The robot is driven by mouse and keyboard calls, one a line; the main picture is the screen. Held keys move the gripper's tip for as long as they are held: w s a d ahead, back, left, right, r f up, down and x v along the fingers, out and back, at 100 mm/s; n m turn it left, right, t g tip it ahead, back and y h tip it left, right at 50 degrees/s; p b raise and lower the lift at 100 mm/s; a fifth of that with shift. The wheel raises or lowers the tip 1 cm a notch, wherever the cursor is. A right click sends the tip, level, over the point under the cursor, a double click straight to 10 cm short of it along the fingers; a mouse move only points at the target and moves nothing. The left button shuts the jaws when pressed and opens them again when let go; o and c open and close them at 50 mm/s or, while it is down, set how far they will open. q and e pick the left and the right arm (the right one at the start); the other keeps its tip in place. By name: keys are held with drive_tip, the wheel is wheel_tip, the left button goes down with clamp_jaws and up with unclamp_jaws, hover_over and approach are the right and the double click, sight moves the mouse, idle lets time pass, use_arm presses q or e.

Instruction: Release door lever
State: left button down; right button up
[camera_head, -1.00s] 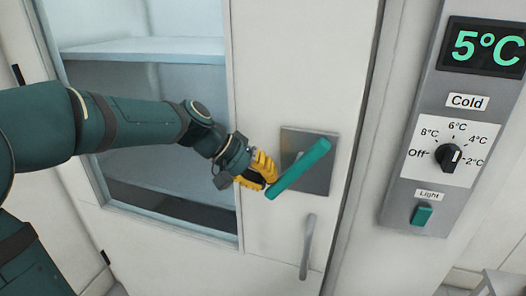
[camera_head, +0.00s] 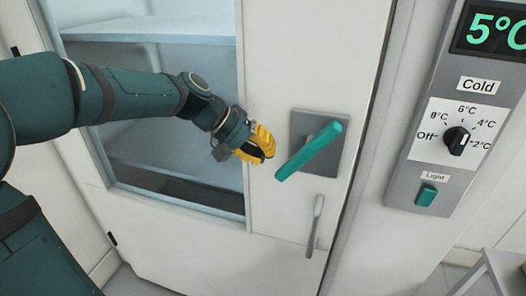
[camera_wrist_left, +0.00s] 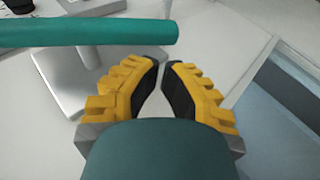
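The teal door lever (camera_head: 309,150) sits on a grey square plate (camera_head: 333,168) on the white door. It slants down to the left in the head view. My left gripper (camera_head: 264,143), with yellow fingers, is just left of the lever's free end, with a small gap between them. In the left wrist view the lever (camera_wrist_left: 90,32) lies beyond the fingertips (camera_wrist_left: 164,66). The fingers are parted with nothing between them. My right gripper is in neither view.
A grey pull handle (camera_head: 315,226) is below the lever. The door has a window (camera_head: 160,120) showing shelves inside. To the right, a control panel (camera_head: 412,178) carries a 5°C display, a dial (camera_head: 456,141) and a teal light switch (camera_head: 427,195). A grey table corner (camera_head: 497,270) is at lower right.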

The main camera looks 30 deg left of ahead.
use_arm(q)
drive_tip(key=a+f+p+v, duration=0.1)
drive_tip(key=v, duration=0.9)
drive_tip(key=shift+s+a, duration=0.15)
drive_tip(key=shift+a, duration=0.3)
